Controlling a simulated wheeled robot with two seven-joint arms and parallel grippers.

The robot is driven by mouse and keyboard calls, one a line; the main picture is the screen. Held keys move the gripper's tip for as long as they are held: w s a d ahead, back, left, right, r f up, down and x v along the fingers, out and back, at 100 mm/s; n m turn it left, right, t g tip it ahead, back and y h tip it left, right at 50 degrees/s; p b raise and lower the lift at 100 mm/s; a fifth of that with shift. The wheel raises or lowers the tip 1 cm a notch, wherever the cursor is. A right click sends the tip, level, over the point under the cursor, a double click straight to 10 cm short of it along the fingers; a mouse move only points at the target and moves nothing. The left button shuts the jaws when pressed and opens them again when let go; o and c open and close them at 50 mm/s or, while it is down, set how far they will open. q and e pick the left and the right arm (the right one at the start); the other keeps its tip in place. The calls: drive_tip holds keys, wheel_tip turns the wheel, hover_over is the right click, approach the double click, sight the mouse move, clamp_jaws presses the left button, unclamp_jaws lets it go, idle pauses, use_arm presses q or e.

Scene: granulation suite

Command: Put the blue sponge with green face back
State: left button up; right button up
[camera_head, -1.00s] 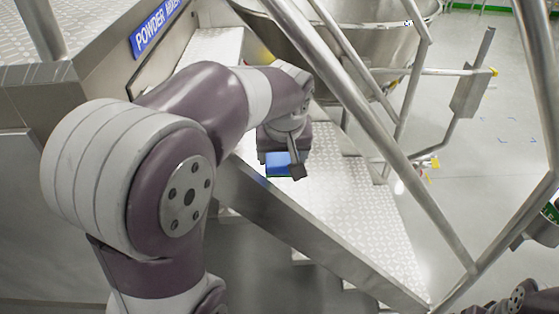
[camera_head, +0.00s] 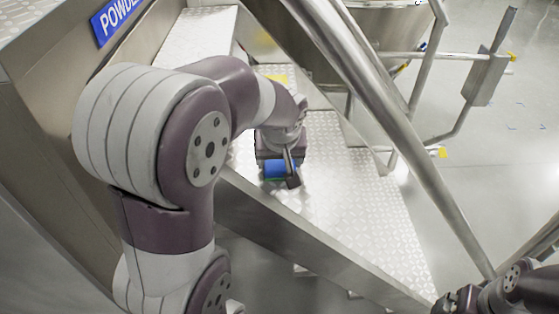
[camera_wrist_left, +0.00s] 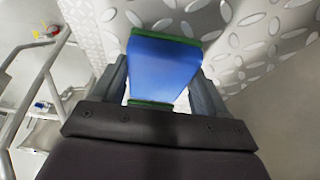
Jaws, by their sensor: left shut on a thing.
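The blue sponge (camera_head: 274,169) is between the fingers of my left gripper (camera_head: 279,172), over the patterned metal steps in the head view. In the left wrist view the blue sponge (camera_wrist_left: 164,70) shows a broad blue side with green along its far and near edges. The fingers of my left gripper (camera_wrist_left: 160,85) are shut on it from both sides. Whether the sponge touches the tread below cannot be told. Part of my right arm shows at the lower right of the head view, but its fingertips cannot be made out clearly.
Metal stair treads (camera_head: 335,190) lie under the left gripper, with a steel stringer (camera_head: 290,235) along the near side. A slanting handrail (camera_head: 390,120) stands to the right. A yellow item (camera_head: 277,78) sits farther up. A steel vessel (camera_head: 385,45) stands behind.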

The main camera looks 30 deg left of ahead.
use_arm(q)
drive_tip(key=shift+s+r, duration=0.1)
drive_tip(key=o, duration=1)
drive_tip(key=shift+r, duration=0.1)
drive_tip(key=p+v, duration=0.3)
drive_tip(key=v, duration=0.9)
